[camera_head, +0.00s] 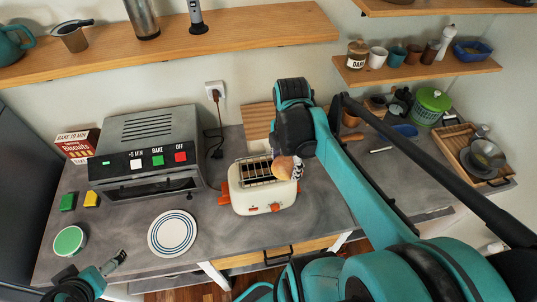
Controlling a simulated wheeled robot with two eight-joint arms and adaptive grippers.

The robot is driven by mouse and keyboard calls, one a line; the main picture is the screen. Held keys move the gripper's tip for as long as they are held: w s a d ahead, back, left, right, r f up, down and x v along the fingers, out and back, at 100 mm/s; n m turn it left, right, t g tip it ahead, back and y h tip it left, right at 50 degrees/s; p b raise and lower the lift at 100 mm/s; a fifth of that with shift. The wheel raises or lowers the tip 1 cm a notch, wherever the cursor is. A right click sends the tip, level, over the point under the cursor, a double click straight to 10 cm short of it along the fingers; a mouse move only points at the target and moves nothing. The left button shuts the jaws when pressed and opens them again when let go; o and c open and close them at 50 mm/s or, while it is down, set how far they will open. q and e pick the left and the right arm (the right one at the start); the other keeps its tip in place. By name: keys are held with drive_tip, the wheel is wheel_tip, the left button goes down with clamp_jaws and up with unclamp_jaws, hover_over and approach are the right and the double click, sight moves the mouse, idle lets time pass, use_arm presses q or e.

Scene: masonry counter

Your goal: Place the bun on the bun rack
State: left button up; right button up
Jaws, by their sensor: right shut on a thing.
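The bun (283,168) is a small round golden-brown roll above the right side of the cream toaster (256,203). My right gripper (296,169) reaches in from the upper right and is shut on the bun, partly hidden behind it and the arm. The bun rack (252,172) is the dark wire rack on top of the toaster, just left of the bun. I cannot tell whether the bun touches the rack. My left gripper (117,260) is low at the left, near the counter's front edge and away from the bun; its fingers are too small to read.
A toaster oven (150,152) with buttons stands left of the toaster. A wooden board (258,119) stands behind the toaster. My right arm covers much of the right counter.

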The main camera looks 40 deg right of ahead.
drive_tip(key=b, duration=0.1)
hover_over(261, 166)
drive_tip(key=f, duration=0.6)
drive_tip(key=shift+s+d+f, duration=0.1)
drive_tip(key=shift+s+d, duration=0.05)
drive_tip(key=shift+s, duration=0.25)
drive_tip(key=shift+w+f, duration=0.35)
drive_tip(key=shift+w, duration=0.1)
drive_tip(key=shift+f, duration=1.95)
drive_tip(key=shift+f+b, duration=0.1)
drive_tip(key=shift+b, duration=0.2)
drive_tip(key=o, duration=1)
